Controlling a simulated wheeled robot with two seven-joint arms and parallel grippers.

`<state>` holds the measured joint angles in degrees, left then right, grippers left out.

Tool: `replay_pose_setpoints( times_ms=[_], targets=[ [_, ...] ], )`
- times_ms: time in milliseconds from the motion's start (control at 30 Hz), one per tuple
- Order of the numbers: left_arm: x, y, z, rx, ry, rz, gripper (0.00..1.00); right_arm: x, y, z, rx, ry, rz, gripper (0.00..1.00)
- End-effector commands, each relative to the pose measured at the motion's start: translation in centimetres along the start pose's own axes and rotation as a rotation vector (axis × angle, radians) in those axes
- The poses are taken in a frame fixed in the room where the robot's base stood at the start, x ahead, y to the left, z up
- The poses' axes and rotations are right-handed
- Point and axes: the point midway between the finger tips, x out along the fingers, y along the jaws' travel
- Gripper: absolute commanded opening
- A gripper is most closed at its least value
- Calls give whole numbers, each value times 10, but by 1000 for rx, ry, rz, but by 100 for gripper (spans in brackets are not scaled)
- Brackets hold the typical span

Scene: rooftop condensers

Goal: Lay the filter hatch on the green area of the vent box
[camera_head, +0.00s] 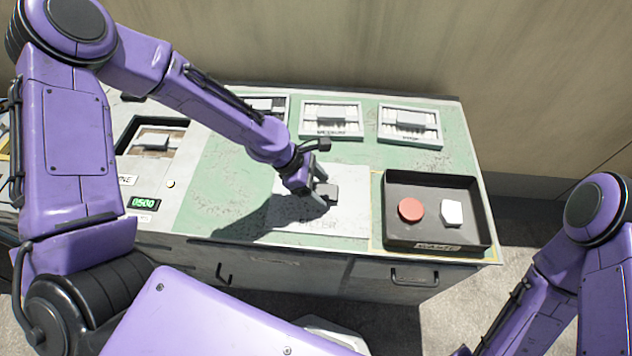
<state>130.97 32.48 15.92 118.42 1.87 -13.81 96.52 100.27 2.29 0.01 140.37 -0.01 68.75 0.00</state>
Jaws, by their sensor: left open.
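The filter hatch (350,222) is a pale flat plate with faint FILTER lettering and a small grey handle (333,190). It appears to lie flat on the green top (235,170) of the vent box, left of the black tray. My left gripper (322,194) is open at the handle, with its fingers close to it; I cannot tell whether they touch it. The arm and its shadow cover the plate's left part. My right arm shows at the lower right, but its gripper is out of view.
A black tray (435,246) holds a red disc (410,209) and a white piece (451,213). Two vents with handles (332,119) (410,123) stand along the back. A dark-framed opening (126,143) and an 0500 display (144,203) are at left. Bare green surface lies left of the hatch.

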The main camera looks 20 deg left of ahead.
Motion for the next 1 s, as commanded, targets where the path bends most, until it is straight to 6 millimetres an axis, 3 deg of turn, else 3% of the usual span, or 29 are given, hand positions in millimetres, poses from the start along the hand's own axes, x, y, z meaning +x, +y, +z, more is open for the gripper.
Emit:
replay_pose_setpoints(
  times_ms=[500,1000],
  targets=[
    [-110,1,1,2,0,4,74,-18,2,-7,0,0,0,43],
    [-124,0,3,0,0,0,74,-24,2,-10,0,0,0,43]
  ],
)
